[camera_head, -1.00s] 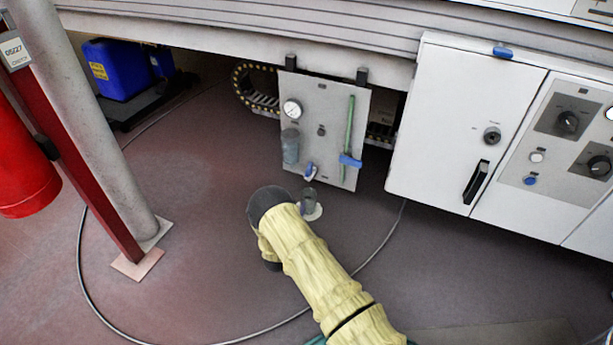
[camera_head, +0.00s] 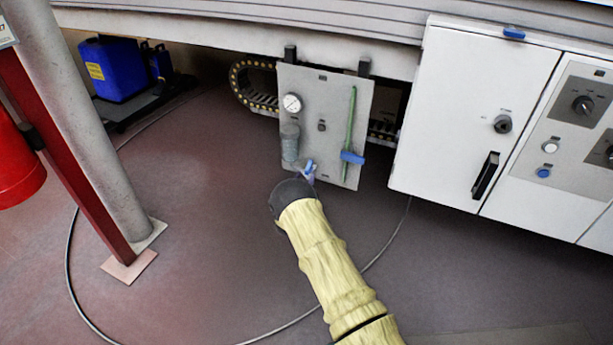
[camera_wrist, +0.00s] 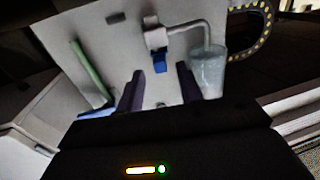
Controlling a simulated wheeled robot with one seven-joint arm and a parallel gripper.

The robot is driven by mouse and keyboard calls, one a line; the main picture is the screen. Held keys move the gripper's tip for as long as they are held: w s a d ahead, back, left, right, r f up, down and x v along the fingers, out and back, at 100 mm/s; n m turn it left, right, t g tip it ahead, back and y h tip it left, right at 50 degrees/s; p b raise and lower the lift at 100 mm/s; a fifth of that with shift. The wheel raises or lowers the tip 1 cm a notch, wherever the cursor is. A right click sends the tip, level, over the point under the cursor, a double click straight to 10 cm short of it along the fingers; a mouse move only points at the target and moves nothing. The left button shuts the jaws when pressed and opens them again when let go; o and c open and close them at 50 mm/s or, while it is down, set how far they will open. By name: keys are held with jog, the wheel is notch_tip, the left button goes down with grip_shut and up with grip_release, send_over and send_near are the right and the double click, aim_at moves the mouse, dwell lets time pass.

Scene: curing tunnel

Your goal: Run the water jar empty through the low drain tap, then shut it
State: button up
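The water jar (camera_head: 290,143) is a grey see-through cylinder on the left of a hanging grey panel (camera_head: 337,110). I cannot tell its water level. Below it is the blue-handled drain tap (camera_head: 309,168). The wrist view shows all this roughly upside down: a bent pipe (camera_wrist: 192,24) joins the jar (camera_wrist: 208,74) to the tap body, with the blue tap handle (camera_wrist: 159,62) pointing down the picture. My gripper (camera_wrist: 159,74) is open, its two dark fingers apart with the handle between their tips; contact is unclear. In the head view my wrist hides the fingers.
A white cabinet (camera_head: 465,110) stands right. A grey post (camera_head: 90,130) and a red cylinder (camera_head: 15,165) stand left. A cable lies across the open floor.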

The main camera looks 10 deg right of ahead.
aim_at(307, 169)
jog(key=b+x, duration=0.1)
jog(key=x, duration=0.1)
jog(key=b+x, duration=0.1)
jog(key=x, duration=0.1)
jog(key=shift+w+d+b, duration=0.25)
jog(key=shift+d+b, duration=0.05)
jog(key=shift+d, duration=0.1)
jog(key=shift+a, duration=0.2)
jog(key=shift+a, duration=0.15)
grip_shut()
